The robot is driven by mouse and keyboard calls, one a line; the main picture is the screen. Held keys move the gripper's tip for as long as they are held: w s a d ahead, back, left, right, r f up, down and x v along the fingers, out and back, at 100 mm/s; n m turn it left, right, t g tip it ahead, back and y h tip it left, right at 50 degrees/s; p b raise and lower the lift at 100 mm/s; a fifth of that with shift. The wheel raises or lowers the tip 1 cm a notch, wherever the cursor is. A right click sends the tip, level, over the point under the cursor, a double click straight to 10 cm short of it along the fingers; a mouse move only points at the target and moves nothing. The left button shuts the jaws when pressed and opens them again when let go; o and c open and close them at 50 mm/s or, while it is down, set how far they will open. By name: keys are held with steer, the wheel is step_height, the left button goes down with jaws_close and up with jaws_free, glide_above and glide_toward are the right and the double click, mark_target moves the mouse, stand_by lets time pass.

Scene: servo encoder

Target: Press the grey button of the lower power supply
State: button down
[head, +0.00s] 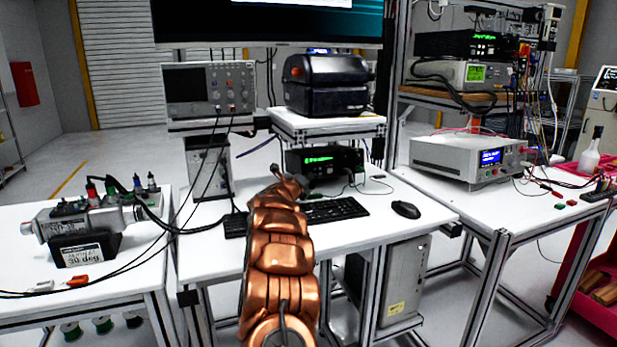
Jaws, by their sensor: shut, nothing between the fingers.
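A black power supply (325,161) with a green display sits on the middle table, under the shelf with the printer. A similar black unit (462,44) with a green display is high on the right rack. A light grey unit (468,157) with a blue display stands on the right table, so I cannot tell by looks alone which one is the lower power supply. No grey button can be made out at this size. My gripper (290,183) is shut and empty at the far end of my copper arm, in front of the middle black unit and partly hiding its left side.
A keyboard (335,211) and a mouse (406,209) lie on the middle table. An oscilloscope (209,89) and a printer (327,84) stand on shelves above. Cables hang at the left, near an encoder-like device (80,220). The table front right of the mouse is clear.

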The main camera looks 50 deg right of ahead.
stand_by(0.4)
steer(key=shift+s+a+r+b, duration=0.1)
steer(key=shift+s+a+b, duration=0.15)
steer(key=shift+s+b, duration=0.35)
steer(key=shift+a, duration=0.1)
steer(key=s+a+b, duration=0.1)
steer(key=s+b, duration=0.1)
steer(key=b, duration=0.1)
steer(key=shift+a+r, duration=0.1)
steer(key=shift+a, duration=0.05)
steer(key=shift+s+a+r+b, duration=0.25)
steer(key=shift+s+a+b, duration=0.5)
steer(key=shift+s+b, duration=0.3)
steer(key=shift+s+a+r, duration=0.2)
steer(key=shift+s, duration=0.05)
